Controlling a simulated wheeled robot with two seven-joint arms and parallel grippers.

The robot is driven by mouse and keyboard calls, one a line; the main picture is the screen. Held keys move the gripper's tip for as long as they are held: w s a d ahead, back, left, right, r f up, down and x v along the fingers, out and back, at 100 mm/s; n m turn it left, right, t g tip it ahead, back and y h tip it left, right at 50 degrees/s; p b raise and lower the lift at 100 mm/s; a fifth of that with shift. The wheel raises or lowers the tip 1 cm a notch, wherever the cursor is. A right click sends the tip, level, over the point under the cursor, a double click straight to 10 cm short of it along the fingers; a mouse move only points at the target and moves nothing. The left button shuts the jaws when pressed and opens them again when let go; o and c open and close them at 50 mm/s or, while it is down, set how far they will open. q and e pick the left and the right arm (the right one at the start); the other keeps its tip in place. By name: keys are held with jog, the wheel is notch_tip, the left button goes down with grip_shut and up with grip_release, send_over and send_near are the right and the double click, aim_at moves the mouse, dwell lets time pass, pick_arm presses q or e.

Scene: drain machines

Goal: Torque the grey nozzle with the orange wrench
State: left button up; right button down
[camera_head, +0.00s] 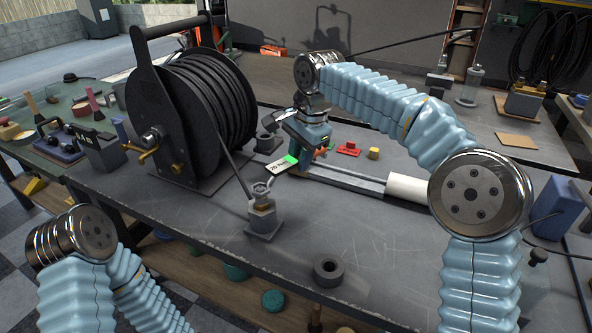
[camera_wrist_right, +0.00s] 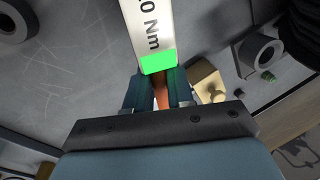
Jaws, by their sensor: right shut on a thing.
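The orange wrench (camera_wrist_right: 161,95) shows only as a small orange part between my right gripper's fingers (camera_wrist_right: 160,98). A white and green readout (camera_wrist_right: 152,35) ending in "0 Nm" covers the rest of it. In the head view my right gripper (camera_head: 312,148) is shut on the wrench (camera_head: 321,153), above the middle of the bench. A grey nozzle-like fitting (camera_head: 262,212) stands upright on a square base, nearer the front and left of the gripper, apart from it. A dark rod reaches its top. My left gripper is out of view; only my left arm shows.
A large black hose reel (camera_head: 205,110) stands left of the gripper. A grey ring (camera_head: 327,270) lies near the bench's front edge. A white cylinder (camera_head: 408,188) lies by my right arm. A small block with a knob (camera_wrist_right: 207,85) is close beside the right fingers. The front bench middle is mostly clear.

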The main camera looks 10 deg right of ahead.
jog(key=shift+w+a+p+v, duration=0.15)
jog(key=shift+p+v, duration=0.15)
jog(key=shift+v, duration=0.45)
jog(key=shift+w+a+p+v, duration=0.1)
jog(key=shift+p+v, duration=0.15)
jog(key=shift+v, duration=0.45)
